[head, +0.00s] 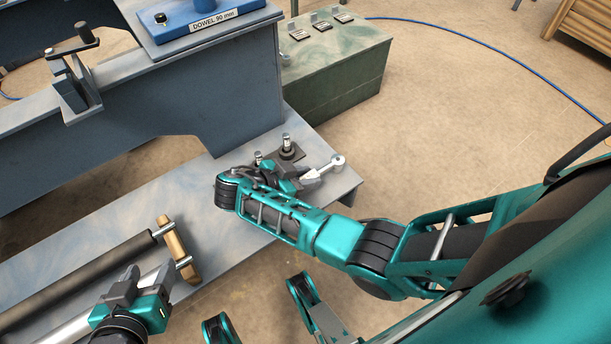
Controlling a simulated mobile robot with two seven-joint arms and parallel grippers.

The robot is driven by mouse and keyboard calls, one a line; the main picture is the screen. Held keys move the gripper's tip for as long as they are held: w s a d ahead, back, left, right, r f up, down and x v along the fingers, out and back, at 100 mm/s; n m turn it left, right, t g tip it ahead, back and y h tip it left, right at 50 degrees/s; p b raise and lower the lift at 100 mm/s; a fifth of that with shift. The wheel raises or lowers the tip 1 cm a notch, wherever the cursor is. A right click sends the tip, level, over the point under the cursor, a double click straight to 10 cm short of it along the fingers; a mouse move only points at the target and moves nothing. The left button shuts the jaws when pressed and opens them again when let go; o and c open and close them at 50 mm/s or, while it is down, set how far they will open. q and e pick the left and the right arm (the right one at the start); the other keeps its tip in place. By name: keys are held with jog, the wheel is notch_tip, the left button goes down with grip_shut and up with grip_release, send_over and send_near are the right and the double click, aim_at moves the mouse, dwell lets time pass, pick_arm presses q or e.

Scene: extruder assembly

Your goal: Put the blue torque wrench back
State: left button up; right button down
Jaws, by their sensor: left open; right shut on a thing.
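My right gripper (297,178) is over the right end of the grey bench shelf, shut on a tool. A silver shaft with a round head (337,160) sticks out to the right of its fingers. I take this for the torque wrench; its blue part is hidden by the gripper and arm. Just behind the gripper, a small dark block with upright metal pins (288,149) stands on the shelf, close to the tool. Whether they touch cannot be told. My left gripper (148,273) is open and empty at the lower left, near a wooden block.
A blue box labelled DOWEL 90 mm (205,32) sits on the machine above. A green cabinet (335,75) stands behind.

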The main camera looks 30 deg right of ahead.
dwell(0.4)
jog(key=shift+f+b, duration=0.4)
jog(key=shift+f+b, duration=0.5)
jog(key=c, duration=0.7)
grip_release()
